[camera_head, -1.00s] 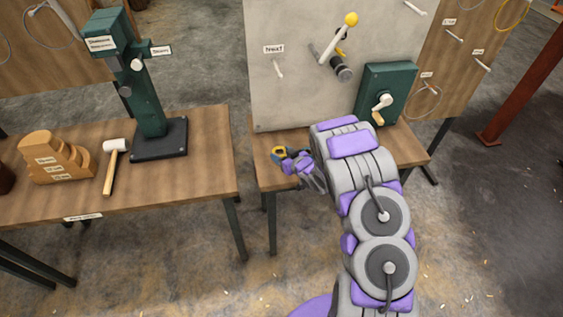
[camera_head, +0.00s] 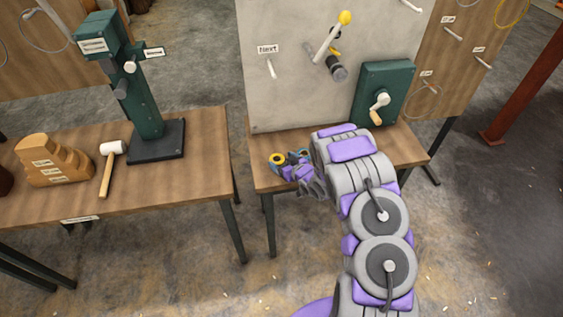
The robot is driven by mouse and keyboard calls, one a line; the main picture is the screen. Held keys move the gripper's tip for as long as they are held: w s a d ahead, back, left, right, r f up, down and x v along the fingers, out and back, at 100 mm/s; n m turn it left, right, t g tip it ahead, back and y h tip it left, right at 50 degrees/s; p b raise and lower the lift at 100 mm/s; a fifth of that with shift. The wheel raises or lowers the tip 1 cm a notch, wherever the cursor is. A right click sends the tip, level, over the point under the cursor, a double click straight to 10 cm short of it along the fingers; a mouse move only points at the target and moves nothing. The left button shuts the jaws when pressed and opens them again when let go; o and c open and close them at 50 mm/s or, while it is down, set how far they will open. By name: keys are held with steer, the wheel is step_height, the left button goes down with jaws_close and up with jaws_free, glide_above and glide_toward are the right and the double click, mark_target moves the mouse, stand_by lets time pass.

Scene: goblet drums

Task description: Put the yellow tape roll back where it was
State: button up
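The yellow tape roll (camera_head: 277,160) is a small yellow ring with a dark centre. It is at the tip of my gripper (camera_head: 284,163), over the left part of the right-hand table. My gripper, purple and grey, appears shut on it; the fingers are small and partly hidden by the wrist. I cannot tell whether the roll touches the tabletop.
The right table (camera_head: 262,180) carries a grey upright panel (camera_head: 290,90) with a "next" peg, a yellow-knobbed lever (camera_head: 333,32) and a green crank box (camera_head: 384,92). The left table holds a green stand (camera_head: 140,95), a mallet (camera_head: 110,165) and a wooden block (camera_head: 52,160).

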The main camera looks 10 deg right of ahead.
steer(key=shift+a+r, duration=0.15)
steer(key=shift+a, duration=0.65)
steer(key=p+v, duration=0.2)
steer(key=v, duration=0.9)
steer(key=s+d+r+m+g+h, duration=0.2)
steer(key=s+d+r+g+h, duration=0.3)
steer(key=d+r+h, duration=0.6)
steer(key=s+a+r+g+y, duration=0.2)
steer(key=s+a+r, duration=0.3)
steer(key=s, duration=0.7)
steer(key=s+a+r+m+g+y, duration=0.1)
steer(key=s+a+r+g, duration=0.3)
steer(key=s, duration=0.9)
steer(key=s+a+r+m+g+y, duration=0.1)
steer(key=s+a+r, duration=0.5)
steer(key=s, duration=0.7)
step_height(320, 180, up, 2)
steer(key=shift+s+r+g+y, duration=0.2)
steer(key=shift+g+y, duration=0.6)
steer(key=shift+g, duration=0.4)
steer(key=shift+a, duration=0.15)
